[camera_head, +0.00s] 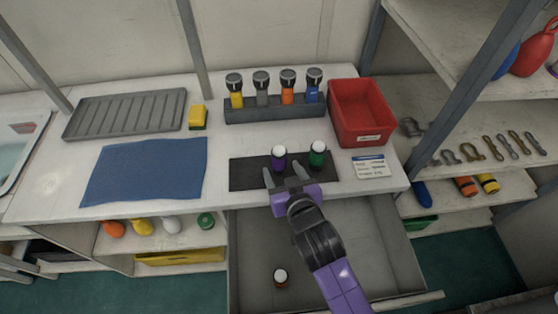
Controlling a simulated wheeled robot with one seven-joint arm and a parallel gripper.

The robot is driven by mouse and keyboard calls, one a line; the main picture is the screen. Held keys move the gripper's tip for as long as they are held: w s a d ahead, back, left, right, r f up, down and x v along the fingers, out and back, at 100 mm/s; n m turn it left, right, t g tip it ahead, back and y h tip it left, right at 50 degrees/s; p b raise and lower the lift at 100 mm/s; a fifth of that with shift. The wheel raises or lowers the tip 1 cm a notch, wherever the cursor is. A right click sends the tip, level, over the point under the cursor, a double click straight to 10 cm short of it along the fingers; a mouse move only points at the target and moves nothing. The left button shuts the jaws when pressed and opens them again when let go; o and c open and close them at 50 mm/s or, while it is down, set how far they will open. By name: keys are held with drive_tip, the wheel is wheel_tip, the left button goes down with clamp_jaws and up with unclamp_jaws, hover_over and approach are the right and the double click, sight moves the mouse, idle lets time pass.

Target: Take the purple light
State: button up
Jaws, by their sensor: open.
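The purple light (279,157), a small purple cylinder with a white top, stands upright on a dark mat (241,174) on the white bench. My gripper (286,176) is open, just in front of the purple light, with its fingers pointing at it. I cannot tell whether a finger touches it. A green light (317,153) with a white top stands on the same mat to the right, close to the right finger.
A dark rack (275,109) with several torches is behind the mat. A red bin (362,111) and a card (371,167) are to the right. A blue cloth (145,170) lies left. An open drawer (255,250) below holds another white-topped light (280,277).

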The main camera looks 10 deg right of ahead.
sight(281, 167)
drive_tip(key=shift+r+p+x, duration=0.2)
drive_tip(key=shift+p+x, duration=0.15)
drive_tip(key=shift+x, duration=1.8)
drive_tip(key=shift+w, duration=0.1)
clamp_jaws()
drive_tip(key=shift+r, duration=0.1)
